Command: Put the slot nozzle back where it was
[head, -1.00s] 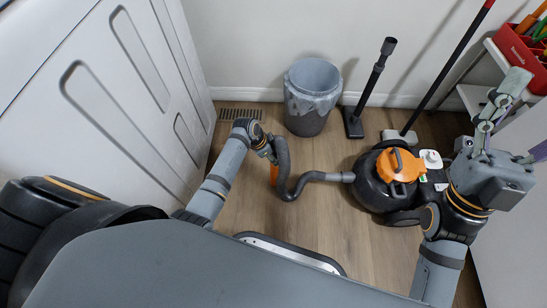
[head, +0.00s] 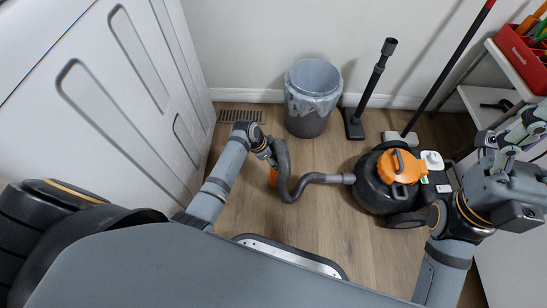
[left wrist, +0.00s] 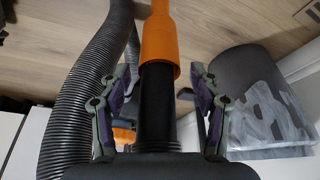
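An orange nozzle (left wrist: 160,40), which looks like the slot nozzle, sits on the end of a black tube (left wrist: 157,110). In the head view the nozzle (head: 273,177) points down below my left gripper (head: 268,152). The grey hose (head: 290,188) curves from there to the vacuum cleaner (head: 385,180). My right gripper (head: 525,130) is at the right edge, partly cut off, beside the shelf.
A lined bin (head: 308,110) stands by the wall. A floor tool with its wand (head: 371,92) and a red-handled pole (head: 447,70) stand right of it. A shelf (head: 478,103) at right bears a red box (head: 520,55) and a small dark item (head: 497,105).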

